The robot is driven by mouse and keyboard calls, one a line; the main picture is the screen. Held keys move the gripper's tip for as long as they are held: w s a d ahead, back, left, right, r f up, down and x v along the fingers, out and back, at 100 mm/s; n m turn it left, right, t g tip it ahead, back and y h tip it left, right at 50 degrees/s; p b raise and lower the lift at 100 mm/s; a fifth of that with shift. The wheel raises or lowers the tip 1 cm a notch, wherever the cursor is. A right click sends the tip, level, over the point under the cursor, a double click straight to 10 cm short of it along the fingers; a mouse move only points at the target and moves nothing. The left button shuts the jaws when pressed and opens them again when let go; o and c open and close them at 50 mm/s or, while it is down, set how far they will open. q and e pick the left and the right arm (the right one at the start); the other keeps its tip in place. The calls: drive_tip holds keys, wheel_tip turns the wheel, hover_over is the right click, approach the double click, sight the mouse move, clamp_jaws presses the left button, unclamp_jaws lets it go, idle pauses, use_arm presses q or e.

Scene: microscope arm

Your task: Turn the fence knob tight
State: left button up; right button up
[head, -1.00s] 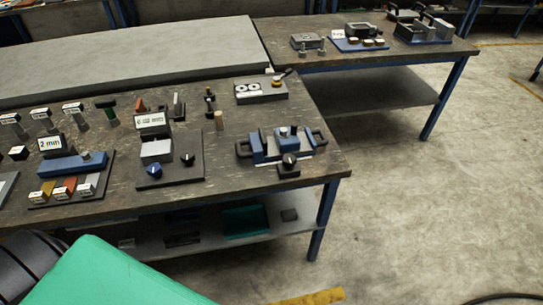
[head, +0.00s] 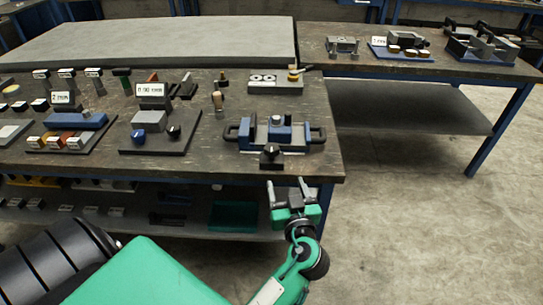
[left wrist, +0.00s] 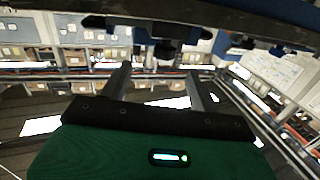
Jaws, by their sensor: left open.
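A blue and grey fixture with black side handles (head: 255,133) sits near the front right corner of the near table. I cannot tell for sure which is the fence knob. My left gripper (head: 287,187) is open and empty, in front of the table edge and apart from the fixture. In the left wrist view my two fingers (left wrist: 158,88) are spread, with a dark knob (left wrist: 165,50) beyond them at the top. My right gripper is not in view.
The near table (head: 215,165) also holds a plate with a blue and a black knob (head: 174,132), a block tray (head: 75,133) and a grey plate with rings (head: 275,85). A lower shelf (head: 150,215) is under it. A second table (head: 340,78) stands behind right.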

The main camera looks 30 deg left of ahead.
sight(274, 155)
use_arm(q)
drive_tip(key=shift+n+y, duration=0.3)
drive_tip(key=p+x, duration=0.1)
drive_tip(key=x, duration=0.3)
drive_tip(key=r+p+x, duration=0.1)
drive_tip(key=x, duration=0.4)
drive_tip(key=p+x, duration=0.1)
drive_tip(key=x, duration=0.3)
drive_tip(key=shift+a+r, duration=0.2)
drive_tip(key=shift+a, duration=0.35)
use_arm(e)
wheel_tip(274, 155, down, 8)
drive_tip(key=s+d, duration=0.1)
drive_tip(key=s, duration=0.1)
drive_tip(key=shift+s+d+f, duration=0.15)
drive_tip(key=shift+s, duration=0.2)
use_arm(q)
drive_tip(key=c, duration=1)
